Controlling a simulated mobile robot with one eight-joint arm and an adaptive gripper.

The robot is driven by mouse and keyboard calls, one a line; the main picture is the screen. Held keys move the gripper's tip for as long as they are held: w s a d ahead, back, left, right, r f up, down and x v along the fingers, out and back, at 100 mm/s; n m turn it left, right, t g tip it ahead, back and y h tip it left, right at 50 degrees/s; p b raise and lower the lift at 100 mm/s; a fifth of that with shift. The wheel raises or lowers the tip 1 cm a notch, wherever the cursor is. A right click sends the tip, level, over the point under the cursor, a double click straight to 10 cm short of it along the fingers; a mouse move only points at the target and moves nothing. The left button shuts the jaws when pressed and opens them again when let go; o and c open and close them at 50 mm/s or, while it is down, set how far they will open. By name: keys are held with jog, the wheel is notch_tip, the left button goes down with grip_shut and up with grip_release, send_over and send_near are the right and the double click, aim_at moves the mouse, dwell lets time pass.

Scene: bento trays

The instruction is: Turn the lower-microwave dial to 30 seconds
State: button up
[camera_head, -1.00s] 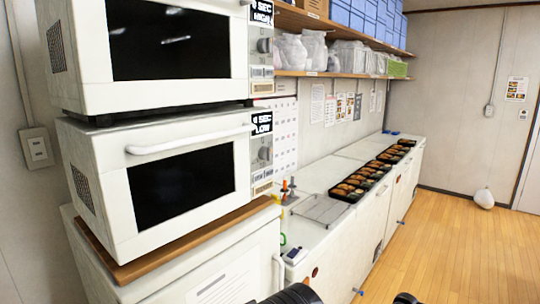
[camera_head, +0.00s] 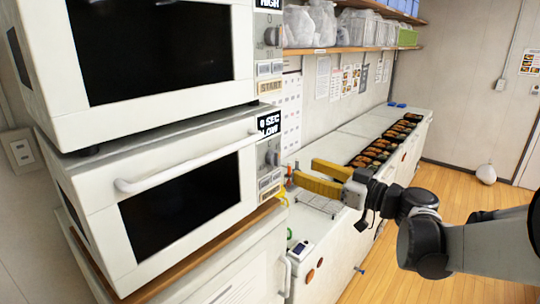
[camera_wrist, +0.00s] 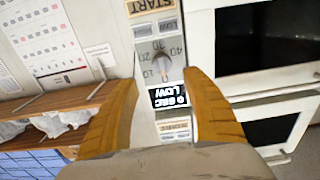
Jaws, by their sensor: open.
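The lower microwave (camera_head: 95,203) is white with a dark door window and a bar handle. Its display (camera_head: 269,124) reads 0 SEC LOW. Its grey dial (camera_head: 272,157) sits below the display on the right-hand panel. The wrist view, turned upside down, shows the dial (camera_wrist: 161,63) with numbers from 10 to 40 around it; its exact pointing is hard to tell. My gripper (camera_head: 306,171) has yellow-orange fingers, is open and empty, and is right of the panel, apart from it. In the wrist view my gripper (camera_wrist: 163,78) has the dial ahead between its fingertips.
The upper microwave (camera_head: 45,100) is stacked above, with its own dial (camera_head: 270,36). A shelf (camera_head: 350,47) with bags runs along the wall. A counter (camera_head: 318,226) with black food trays (camera_head: 385,145) extends behind my gripper. Open wooden floor (camera_head: 460,200) lies at right.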

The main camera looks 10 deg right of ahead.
aim_at(276, 165)
jog(key=b+x, duration=0.1)
jog(key=x, duration=0.9)
jog(key=shift+s+a, duration=0.1)
jog(key=shift+a, duration=0.05)
jog(key=shift+c, duration=0.5)
jog(key=c, duration=1.1)
